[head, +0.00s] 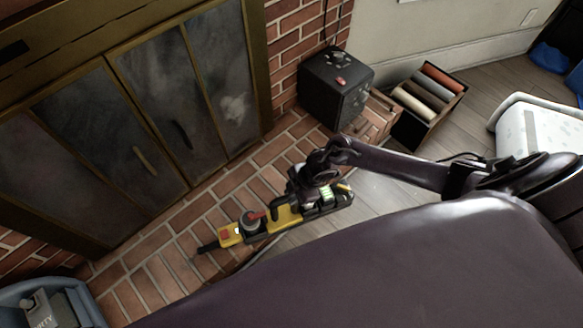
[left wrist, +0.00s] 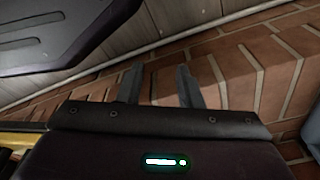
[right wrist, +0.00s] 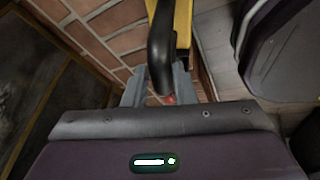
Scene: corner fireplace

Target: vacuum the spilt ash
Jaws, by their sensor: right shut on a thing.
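A yellow and black handheld vacuum (head: 285,215) with a red part lies across the head view, over the brick hearth (head: 165,255). Its dark narrow nozzle points left. My right gripper (head: 310,197) is shut on the vacuum's handle at its right part. In the right wrist view the black handle (right wrist: 161,50) passes between the fingers. My left gripper (left wrist: 158,86) shows only in the left wrist view, its fingers apart with nothing between them, over brick. I cannot make out any ash on the bricks in view.
The fireplace's dark glass doors (head: 145,120) stand behind the hearth. A black box-shaped heater (head: 336,88) and an open crate of rolled items (head: 428,105) are at the back. A blue-grey bin (head: 75,296) is at lower left, and a white container (head: 540,125) is at right.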

